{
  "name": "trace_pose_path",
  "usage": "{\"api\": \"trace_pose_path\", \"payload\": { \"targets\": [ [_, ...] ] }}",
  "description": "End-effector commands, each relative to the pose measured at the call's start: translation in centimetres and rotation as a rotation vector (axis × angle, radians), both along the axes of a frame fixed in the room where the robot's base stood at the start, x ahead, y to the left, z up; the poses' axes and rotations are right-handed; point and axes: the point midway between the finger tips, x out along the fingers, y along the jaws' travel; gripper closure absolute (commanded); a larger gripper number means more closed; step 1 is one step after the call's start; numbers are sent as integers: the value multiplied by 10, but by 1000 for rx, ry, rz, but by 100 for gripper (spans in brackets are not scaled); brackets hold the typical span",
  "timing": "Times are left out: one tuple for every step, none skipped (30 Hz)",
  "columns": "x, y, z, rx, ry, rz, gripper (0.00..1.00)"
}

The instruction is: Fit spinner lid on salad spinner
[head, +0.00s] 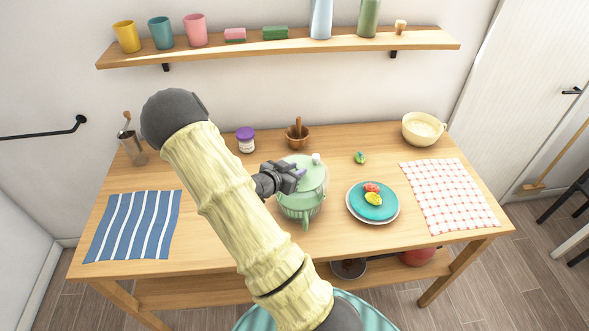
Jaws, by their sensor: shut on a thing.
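The salad spinner (300,208) is a green footed bowl near the middle of the wooden table. The spinner lid (316,176) is a pale green disc with a small whitish knob towards its back right. It lies over the spinner's mouth; from this view I cannot tell whether it is fully seated or slightly raised. My gripper (297,176) comes in from the left, above the lid, and is shut on it. The dark jaws hide the exact grip and the lid's left part.
A teal plate (366,211) with food stands close right. A purple-lidded jar (245,140) and a mortar (298,138) stand behind, with a cream bowl (423,129) at back right. A striped cloth (134,226) lies left, a checked cloth (450,196) right. The front-left tabletop is clear.

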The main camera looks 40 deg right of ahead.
Motion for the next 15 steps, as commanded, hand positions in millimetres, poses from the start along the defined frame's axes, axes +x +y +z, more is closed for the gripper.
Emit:
{"api": "trace_pose_path", "payload": {
  "targets": [
    [0, 0, -5, -1, 0, 0, 100],
    [0, 0, -7, -1, 0, 0, 100],
    [0, 0, -10, -1, 0, 0, 100],
    [0, 0, -12, -1, 0, 0, 100],
    [0, 0, -15, -1, 0, 0, 100],
    [0, 0, -18, -1, 0, 0, 100],
    [0, 0, -20, -1, 0, 0, 100],
    [0, 0, -22, -1, 0, 0, 100],
    [0, 0, -25, -1, 0, 0, 100],
    [0, 0, -27, -1, 0, 0, 100],
    [0, 0, -29, -1, -1, 0, 100],
    [0, 0, -31, -1, -1, 0, 100],
    [0, 0, -32, -1, -1, 0, 100],
    [0, 0, -33, -1, -1, 0, 100],
    [0, 0, -34, -1, -1, 0, 100]
  ]
}}
